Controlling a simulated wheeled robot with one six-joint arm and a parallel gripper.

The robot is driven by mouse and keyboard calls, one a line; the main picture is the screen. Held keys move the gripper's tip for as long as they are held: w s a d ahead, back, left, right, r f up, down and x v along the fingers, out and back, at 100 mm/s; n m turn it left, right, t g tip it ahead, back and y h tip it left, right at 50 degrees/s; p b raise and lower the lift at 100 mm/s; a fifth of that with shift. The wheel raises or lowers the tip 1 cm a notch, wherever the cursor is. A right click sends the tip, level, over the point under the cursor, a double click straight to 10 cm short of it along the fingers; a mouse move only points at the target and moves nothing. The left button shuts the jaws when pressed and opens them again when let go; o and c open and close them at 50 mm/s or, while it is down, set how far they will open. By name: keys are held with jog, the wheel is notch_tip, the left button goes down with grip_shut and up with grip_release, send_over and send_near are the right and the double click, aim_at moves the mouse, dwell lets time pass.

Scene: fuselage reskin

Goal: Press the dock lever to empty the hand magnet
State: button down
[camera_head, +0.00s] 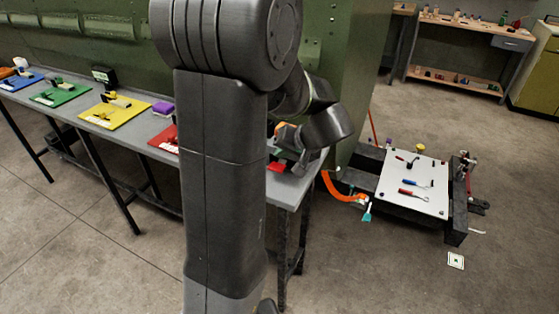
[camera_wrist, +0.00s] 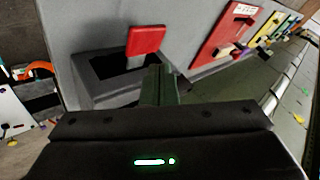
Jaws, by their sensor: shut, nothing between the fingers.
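The dock (camera_wrist: 97,80) is a dark grey open box on the grey table, left of centre in the wrist view. Its lever appears as a red paddle (camera_wrist: 147,40) standing above the box's right part. The red paddle also shows at the table's near end in the head view (camera_head: 276,168). My gripper (camera_wrist: 159,72) is shut and empty. Its greenish fingertips appear just below the red paddle in the picture; I cannot tell whether they touch it. The hand magnet is not clearly identifiable, and the inside of the box is dark.
Red (camera_wrist: 222,35), yellow (camera_head: 114,110), green (camera_head: 61,95) and blue mats with small items line the table (camera_head: 150,150). A green fuselage panel (camera_head: 345,70) stands behind it. A low cart with a white top (camera_head: 412,180) is at right on open floor.

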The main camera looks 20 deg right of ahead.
aim_at(283, 166)
jog(key=shift+r, duration=0.15)
jog(key=r+p, duration=0.1)
jog(key=r, duration=0.1)
jog(key=r+p, duration=0.1)
jog(key=r, duration=0.1)
jog(key=shift+w+d+r+p, duration=0.15)
jog(key=shift+d+r+p, duration=0.05)
jog(key=shift+r+p, duration=0.15)
dwell(0.8)
